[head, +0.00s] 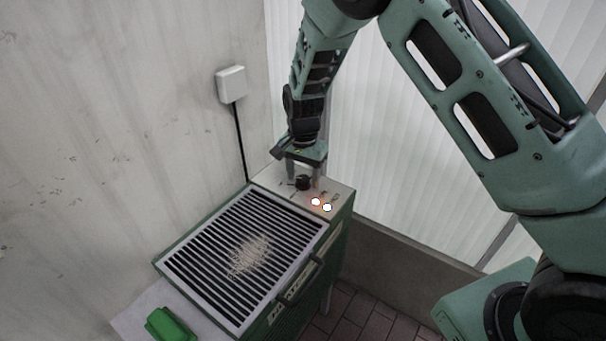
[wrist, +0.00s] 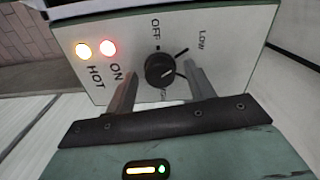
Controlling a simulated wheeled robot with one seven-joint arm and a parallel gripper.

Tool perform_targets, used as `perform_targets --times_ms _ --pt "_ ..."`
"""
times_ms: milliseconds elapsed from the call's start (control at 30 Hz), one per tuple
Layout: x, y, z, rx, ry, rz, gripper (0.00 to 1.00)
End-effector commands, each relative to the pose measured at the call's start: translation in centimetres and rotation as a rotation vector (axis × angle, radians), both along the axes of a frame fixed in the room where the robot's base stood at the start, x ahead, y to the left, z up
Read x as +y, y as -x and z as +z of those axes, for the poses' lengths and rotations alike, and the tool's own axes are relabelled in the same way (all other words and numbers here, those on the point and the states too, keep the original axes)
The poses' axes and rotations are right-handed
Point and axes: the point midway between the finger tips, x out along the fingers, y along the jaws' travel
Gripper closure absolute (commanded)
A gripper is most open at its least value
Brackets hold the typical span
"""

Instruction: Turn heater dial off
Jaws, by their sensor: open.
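The heater dial (wrist: 158,66) is a round black knob on the light panel of the green heater (head: 341,215). In the wrist view the OFF and LOW labels lie beyond the dial, and a lower label is partly hidden. I cannot clearly tell where its pointer is set. The dial also shows in the head view (head: 303,183). My gripper (wrist: 159,72) is open, with one finger on each side of the dial. I see a gap at the left finger; contact at the right finger is unclear. The red ON light (wrist: 108,48) and yellowish HOT light (wrist: 83,51) are lit.
The heater's slatted grille (head: 205,240) has a pale, grainy pile (head: 250,256) on it. A green object (head: 170,325) lies on the pale side shelf. A white wall box (head: 231,84) with a black cable is behind the heater. Walls stand close behind the panel.

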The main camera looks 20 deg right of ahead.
Motion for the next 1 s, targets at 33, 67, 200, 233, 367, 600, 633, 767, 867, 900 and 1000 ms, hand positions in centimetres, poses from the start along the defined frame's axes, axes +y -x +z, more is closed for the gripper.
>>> perform_targets --times_ms 33,67,200,233,367,600,633,767,867,900,1000 --pt "0.00 0.00 0.01 0.000 0.000 0.000 0.46" --pt "0.01 0.01 0.01 0.000 0.000 0.000 0.46" --pt "0.01 0.01 0.02 0.000 0.000 0.000 0.85" --pt "0.01 0.01 0.02 0.000 0.000 0.000 0.91" --pt "0.01 0.01 0.03 0.000 0.000 0.001 0.91" --pt "-0.01 0.01 0.11 0.001 0.000 0.041 0.91" --pt "0.00 0.01 0.13 0.001 -0.001 0.054 0.91" --pt "0.00 0.01 0.18 0.001 0.000 0.125 0.91" --pt "0.00 0.00 0.21 0.001 -0.001 0.201 0.91" --pt "-0.01 -0.01 0.22 0.001 -0.001 0.234 0.91" --pt "-0.02 0.01 0.22 0.001 -0.001 0.326 0.91"
